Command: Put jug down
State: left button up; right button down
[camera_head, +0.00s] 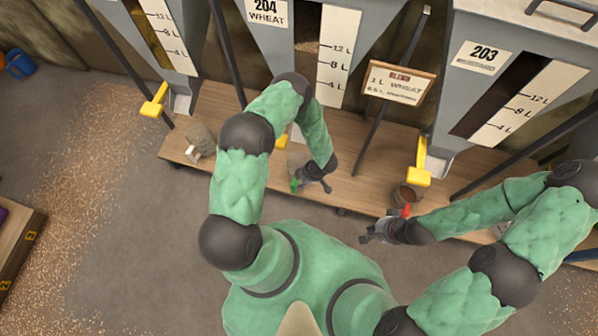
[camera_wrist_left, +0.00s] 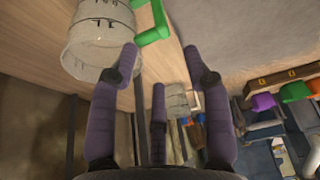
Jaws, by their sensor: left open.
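A translucent jug with volume marks and a green handle stands on the wooden bench. Its wall (camera_wrist_left: 98,40) and green handle (camera_wrist_left: 153,28) show large in the left wrist view; in the head view the jug (camera_head: 298,160) is partly covered by my left arm. My left gripper (camera_head: 318,184) is beside the green handle. Its fingers (camera_wrist_left: 165,65) are spread with nothing between them, apart from the jug. My right gripper (camera_head: 372,233) is in front of the bench, near a jug with a red handle (camera_head: 405,194) holding brown contents. Its finger opening is too small to tell.
A white-handled jug (camera_head: 203,140) stands further left on the bench (camera_head: 350,180); it also shows in the left wrist view (camera_wrist_left: 178,100). Grey hoppers with yellow levers (camera_head: 418,177) and a wheat sign (camera_head: 398,83) stand behind. Grain litters the floor at left.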

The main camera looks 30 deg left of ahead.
pick_arm(q)
jog(key=s+d+r+m+h, duration=0.4)
jog(key=s+d+r+m, duration=0.1)
jog(key=r+m, duration=0.3)
jog(key=s+d+r+m+t+h, duration=0.1)
jog(key=s+d+r+m+h, duration=0.3)
jog(key=d+r+m, duration=0.3)
jog(key=r+m, duration=0.1)
jog(key=m, duration=0.3)
jog(key=shift+s, duration=0.35)
dwell(0.5)
